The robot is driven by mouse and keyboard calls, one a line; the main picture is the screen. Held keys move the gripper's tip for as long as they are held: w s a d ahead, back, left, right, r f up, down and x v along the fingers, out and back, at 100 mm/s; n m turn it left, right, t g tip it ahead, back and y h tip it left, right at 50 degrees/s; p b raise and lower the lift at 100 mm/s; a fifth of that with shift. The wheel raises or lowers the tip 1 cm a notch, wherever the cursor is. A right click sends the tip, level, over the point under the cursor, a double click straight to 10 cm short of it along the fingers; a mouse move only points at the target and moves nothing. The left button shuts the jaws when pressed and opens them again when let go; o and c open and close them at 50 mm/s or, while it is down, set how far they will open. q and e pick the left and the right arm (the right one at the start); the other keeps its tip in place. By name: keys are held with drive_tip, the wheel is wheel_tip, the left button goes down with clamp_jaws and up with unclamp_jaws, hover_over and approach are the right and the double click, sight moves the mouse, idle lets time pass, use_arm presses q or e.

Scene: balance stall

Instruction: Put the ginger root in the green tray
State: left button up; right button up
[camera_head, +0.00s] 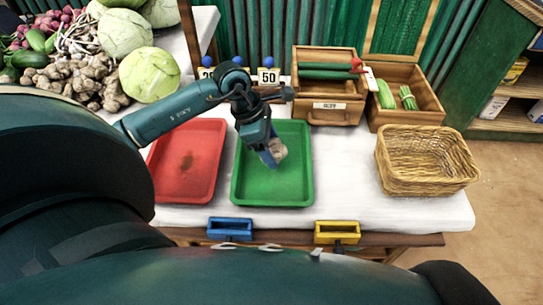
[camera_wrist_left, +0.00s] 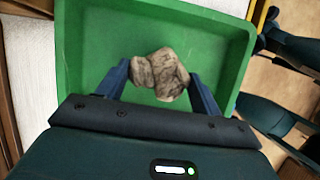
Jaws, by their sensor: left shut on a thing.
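The green tray (camera_head: 297,187) lies on the white-covered table in the middle of the head view. My left gripper (camera_head: 271,155) reaches over it from the left and is shut on the ginger root (camera_head: 278,149), a knobbly brownish-grey piece. In the left wrist view the ginger root (camera_wrist_left: 160,74) sits between the two blue fingers, over the floor of the green tray (camera_wrist_left: 100,25). I cannot tell whether its underside touches the tray. My right gripper is not seen in the head view.
A red tray (camera_head: 206,150) lies just left of the green one. A wicker basket (camera_head: 425,185) stands at the right, and wooden boxes (camera_head: 330,112) stand behind. Piled vegetables, including cabbages (camera_head: 149,74), are at the far left. Blue (camera_head: 230,223) and yellow (camera_head: 337,226) holders are at the front edge.

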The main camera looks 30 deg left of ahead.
use_arm(q)
drive_tip(key=shift+f, duration=1.9)
drive_tip(key=shift+f, duration=0.25)
drive_tip(key=o, duration=1)
drive_tip(key=shift+r, duration=0.1)
drive_tip(key=v, duration=1.2)
drive_tip(key=shift+d+r, duration=0.1)
drive_tip(key=shift+r, duration=0.1)
